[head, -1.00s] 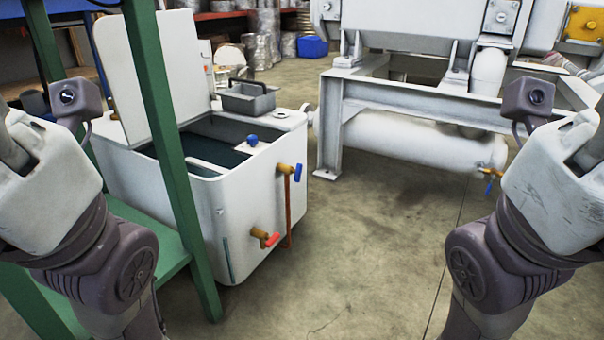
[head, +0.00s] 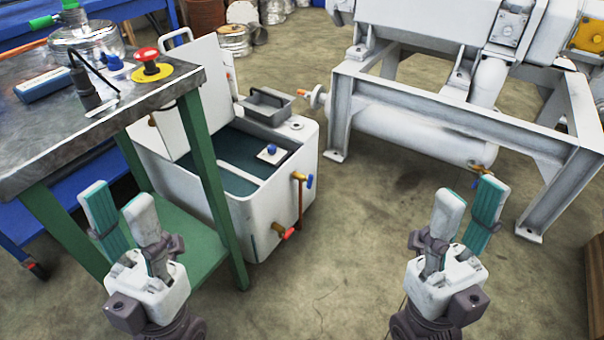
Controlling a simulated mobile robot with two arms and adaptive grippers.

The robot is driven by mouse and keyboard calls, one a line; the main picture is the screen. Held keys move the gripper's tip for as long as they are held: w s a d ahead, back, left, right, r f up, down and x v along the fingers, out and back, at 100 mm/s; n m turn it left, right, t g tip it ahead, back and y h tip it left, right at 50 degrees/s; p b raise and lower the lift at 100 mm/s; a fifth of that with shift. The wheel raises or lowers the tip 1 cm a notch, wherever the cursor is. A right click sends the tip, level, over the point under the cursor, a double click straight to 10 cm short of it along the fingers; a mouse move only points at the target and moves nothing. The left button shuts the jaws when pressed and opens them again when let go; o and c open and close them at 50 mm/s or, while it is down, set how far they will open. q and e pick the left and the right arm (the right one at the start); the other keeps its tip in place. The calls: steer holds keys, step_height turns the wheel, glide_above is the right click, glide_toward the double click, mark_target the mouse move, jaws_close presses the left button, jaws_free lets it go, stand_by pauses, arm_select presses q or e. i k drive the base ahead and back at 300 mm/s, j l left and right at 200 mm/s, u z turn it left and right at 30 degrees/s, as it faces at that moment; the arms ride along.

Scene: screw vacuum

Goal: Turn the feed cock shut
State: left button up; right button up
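Several cocks show, and I cannot tell which is the feed cock. On the white tank (head: 243,202), a brass cock with a blue handle (head: 309,181) sits high on the front wall above a copper pipe. A cock with a red handle (head: 289,234) sits lower. A small brass cock (head: 480,169) is at the right end of the white cylinder. My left gripper (head: 118,198) is open and empty, left of the tank's cocks, in front of the green-framed table. My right gripper (head: 471,194) is open and empty, below the cylinder's right end in the picture.
A metal-topped table (head: 40,130) with a red emergency button (head: 148,58) stands at the left. A grey steel frame (head: 348,115) carries the machine around the white cylinder (head: 415,136). An orange knob (head: 314,97) is left of the frame. Concrete floor (head: 355,240) lies free between my grippers.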

mark_target(310, 180)
steer(key=i+u, duration=0.1)
steer(key=u, duration=0.35)
steer(key=l+u, duration=0.15)
steer(key=u, duration=0.3)
steer(key=i+l+u, duration=0.1)
steer(key=u, duration=0.4)
steer(key=l+u, duration=0.15)
steer(key=u, duration=0.3)
steer(key=l+u, duration=0.1)
steer(key=u, duration=0.35)
steer(key=l+u, duration=0.2)
steer(key=l, duration=0.25)
steer(key=k+l+u, duration=0.25)
steer(key=l, duration=0.15)
steer(key=l+u, duration=0.2)
steer(key=l, duration=0.25)
steer(key=k+l+u, duration=0.2)
steer(key=l, duration=0.15)
steer(key=k+l+u, duration=0.1)
steer(key=l+u, duration=0.15)
steer(key=l, duration=0.15)
steer(key=k+l+u, duration=0.2)
steer(key=l, duration=0.15)
steer(key=k+l, duration=0.85)
steer(key=l, duration=0.15)
